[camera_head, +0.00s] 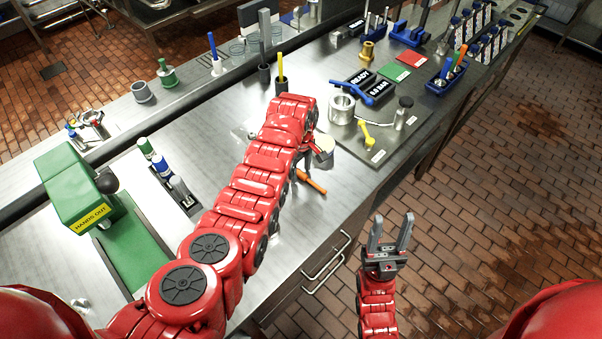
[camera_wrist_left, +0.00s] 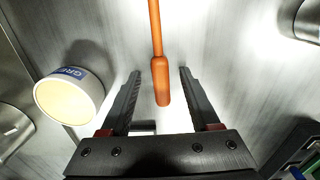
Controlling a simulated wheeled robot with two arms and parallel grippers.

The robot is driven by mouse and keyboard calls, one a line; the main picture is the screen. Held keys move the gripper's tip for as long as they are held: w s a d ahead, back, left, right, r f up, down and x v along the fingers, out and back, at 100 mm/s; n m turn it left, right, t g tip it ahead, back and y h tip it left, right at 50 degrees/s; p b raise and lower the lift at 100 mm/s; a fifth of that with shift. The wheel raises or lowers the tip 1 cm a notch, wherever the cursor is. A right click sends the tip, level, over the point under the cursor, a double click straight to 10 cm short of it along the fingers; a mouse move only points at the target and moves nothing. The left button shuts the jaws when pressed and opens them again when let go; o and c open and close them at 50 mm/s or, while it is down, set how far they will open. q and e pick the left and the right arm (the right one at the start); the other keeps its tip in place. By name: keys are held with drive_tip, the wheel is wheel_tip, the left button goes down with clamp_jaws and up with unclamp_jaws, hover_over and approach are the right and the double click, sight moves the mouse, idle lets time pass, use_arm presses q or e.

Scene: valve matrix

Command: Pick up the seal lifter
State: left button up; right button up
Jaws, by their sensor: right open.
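An orange tool (camera_head: 312,183), which I take to be the seal lifter, lies on the steel bench near its front edge. In the left wrist view the orange tool (camera_wrist_left: 161,80) has a thicker handle end and a thin shaft running up out of the picture. My left gripper (camera_wrist_left: 160,72) is open, with one finger on each side of the handle and a gap on both sides. In the head view my left arm hides most of this gripper. My right gripper (camera_head: 392,218) is open and empty in front of the bench, over the floor.
A grey plate with a metal ring (camera_head: 342,108) and yellow lever (camera_head: 366,136) lies to the right. A green press (camera_head: 78,190) stands at the left.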

use_arm(q)
clamp_jaws()
drive_tip(key=shift+r, duration=0.15)
idle(0.4)
